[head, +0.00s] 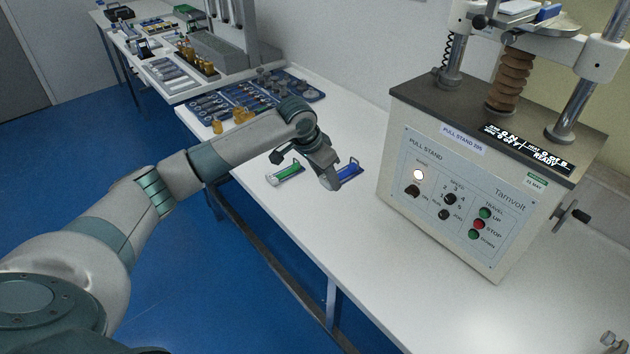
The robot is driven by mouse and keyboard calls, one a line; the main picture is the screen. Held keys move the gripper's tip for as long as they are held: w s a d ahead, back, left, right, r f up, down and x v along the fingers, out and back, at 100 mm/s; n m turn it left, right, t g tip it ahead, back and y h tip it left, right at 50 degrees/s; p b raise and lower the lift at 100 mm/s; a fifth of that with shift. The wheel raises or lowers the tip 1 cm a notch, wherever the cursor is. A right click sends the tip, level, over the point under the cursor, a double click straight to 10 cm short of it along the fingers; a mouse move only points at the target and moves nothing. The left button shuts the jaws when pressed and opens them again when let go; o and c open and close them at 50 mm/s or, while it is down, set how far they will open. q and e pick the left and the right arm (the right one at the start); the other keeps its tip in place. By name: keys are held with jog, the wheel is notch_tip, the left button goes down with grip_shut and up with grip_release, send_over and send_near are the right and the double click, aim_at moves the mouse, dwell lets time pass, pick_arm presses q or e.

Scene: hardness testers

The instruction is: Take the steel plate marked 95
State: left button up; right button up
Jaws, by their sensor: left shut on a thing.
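My left gripper (330,180) points down at the white bench, left of the pull stand. It is shut at a small flat piece with a blue bar (349,171), whose left part the gripper hides. A similar piece with a green bar (287,173) and a pale end lies to the left, apart from the gripper. Both are too small to read, so I cannot tell whether either is the steel plate marked 95. My right gripper is not in view.
The pull stand (440,195) with its lit panel stands right of the gripper. Behind my left arm are a blue tool tray (215,105) and brass-coloured weights (240,116). A grey stepped rack (222,52) stands further back. The bench front is clear.

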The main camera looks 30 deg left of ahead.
pick_arm(q)
jog(key=shift+d+r, duration=0.2)
jog(key=shift+r, duration=0.05)
dwell(0.4)
